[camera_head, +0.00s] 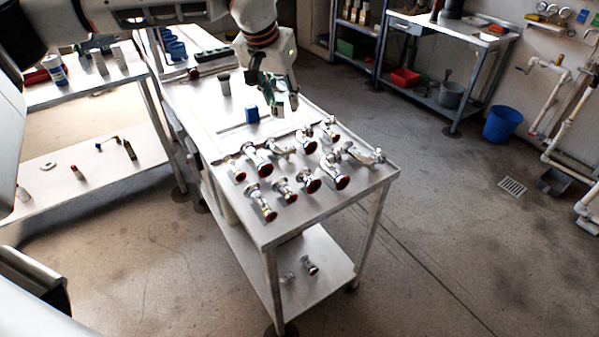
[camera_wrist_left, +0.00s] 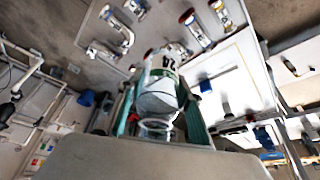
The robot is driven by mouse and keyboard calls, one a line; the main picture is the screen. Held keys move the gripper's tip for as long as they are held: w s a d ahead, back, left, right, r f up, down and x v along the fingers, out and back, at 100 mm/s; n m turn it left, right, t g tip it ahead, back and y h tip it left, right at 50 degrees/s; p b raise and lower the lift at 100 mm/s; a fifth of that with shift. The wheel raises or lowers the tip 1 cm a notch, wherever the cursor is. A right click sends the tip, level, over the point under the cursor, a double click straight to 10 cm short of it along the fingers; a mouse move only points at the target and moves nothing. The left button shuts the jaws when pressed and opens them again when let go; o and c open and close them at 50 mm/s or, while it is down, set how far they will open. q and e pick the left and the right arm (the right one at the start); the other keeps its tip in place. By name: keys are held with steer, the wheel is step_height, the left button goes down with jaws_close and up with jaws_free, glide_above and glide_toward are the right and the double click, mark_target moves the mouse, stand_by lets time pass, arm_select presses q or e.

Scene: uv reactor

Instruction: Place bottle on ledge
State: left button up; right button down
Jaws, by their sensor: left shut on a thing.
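My left gripper (camera_head: 279,97) hangs over the far half of the steel table (camera_head: 195,108), fingers pointing down. It is shut on a small white bottle (camera_head: 277,109) with a green band. In the left wrist view the bottle (camera_wrist_left: 158,92) sits between the two teal-padded fingers of the left gripper (camera_wrist_left: 160,112). From these views I cannot tell whether the bottle's lower end touches the table. I cannot tell which surface is the ledge. My right gripper is not in view.
Several metal valve fittings with red ends (camera_head: 308,181) crowd the table's near end. A blue block (camera_head: 252,115) and a dark cup (camera_head: 224,83) stand left of the gripper. A side bench (camera_head: 95,82) holds bottles. A blue bucket (camera_head: 502,124) stands on open floor.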

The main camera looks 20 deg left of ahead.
arm_select(q)
steer(key=shift+w+d+f, duration=0.1)
steer(key=shift+w+f, duration=0.1)
steer(key=shift+w, duration=0.05)
step_height(320, 180, down, 19)
steer(key=shift+b, duration=0.75)
steer(key=shift+f, duration=0.1)
steer(key=shift+f, duration=0.15)
steer(key=o, duration=0.7)
